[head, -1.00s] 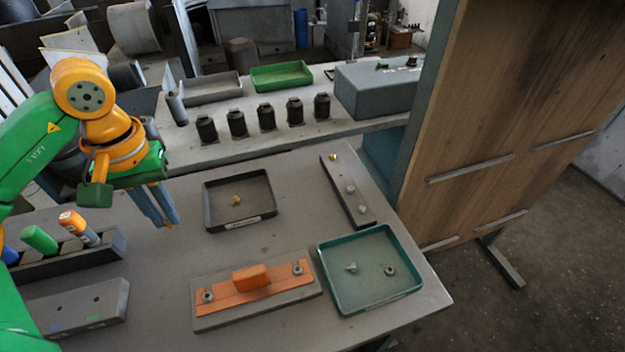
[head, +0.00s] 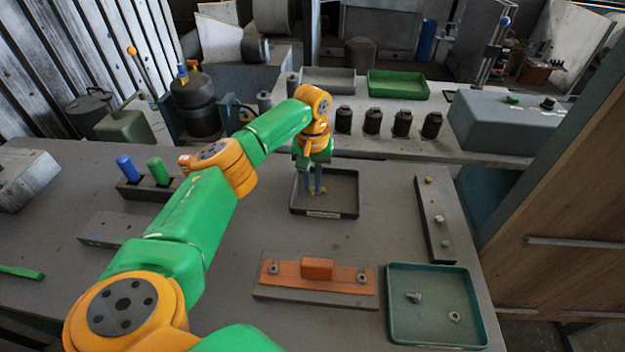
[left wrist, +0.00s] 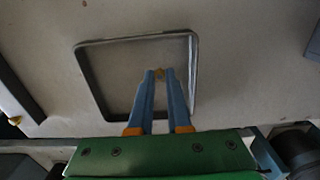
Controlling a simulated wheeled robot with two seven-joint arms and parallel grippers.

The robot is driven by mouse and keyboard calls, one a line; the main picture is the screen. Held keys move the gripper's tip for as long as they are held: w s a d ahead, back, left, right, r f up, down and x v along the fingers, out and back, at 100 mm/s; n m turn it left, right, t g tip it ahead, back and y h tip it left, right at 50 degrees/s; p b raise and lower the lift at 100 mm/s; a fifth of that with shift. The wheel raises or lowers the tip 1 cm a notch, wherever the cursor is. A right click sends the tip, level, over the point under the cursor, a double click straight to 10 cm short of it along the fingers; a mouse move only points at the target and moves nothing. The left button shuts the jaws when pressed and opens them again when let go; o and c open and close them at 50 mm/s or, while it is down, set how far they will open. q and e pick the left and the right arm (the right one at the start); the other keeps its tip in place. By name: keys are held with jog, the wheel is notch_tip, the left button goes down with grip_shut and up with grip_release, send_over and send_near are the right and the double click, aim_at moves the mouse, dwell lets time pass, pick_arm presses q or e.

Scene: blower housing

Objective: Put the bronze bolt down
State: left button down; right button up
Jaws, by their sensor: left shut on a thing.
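My left gripper (head: 316,190) reaches down into the dark tray (head: 325,214) from above. I cannot tell whether the bolt touches the tray floor. My right gripper is not in view.
A dark bar (head: 433,222) with several small bolts stands right of the tray. A teal tray (head: 435,331) with a bolt and a nut lies front right. A base with an orange plate (head: 335,280) is in front. Bare table lies between them.

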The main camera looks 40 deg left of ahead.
pick_arm(q)
jog(key=shift+w+f, duration=0.1)
jog(key=shift+f, duration=0.1)
jog(key=shift+f+b, duration=0.55)
jog(key=shift+f, duration=0.05)
jog(key=c, duration=0.9)
grip_release()
jog(key=shift+o, duration=0.2)
jog(key=shift+r, duration=0.1)
jog(key=shift+r, duration=0.2)
jog(key=shift+r+p, duration=0.8)
jog(key=shift+p, duration=0.05)
notch_tip(320, 180, up, 4)
jog(key=shift+f+b, duration=0.1)
jog(key=shift+b, duration=0.7)
notch_tip(320, 180, up, 7)
jog(key=shift+r+p, duration=0.2)
jog(key=shift+p, duration=0.15)
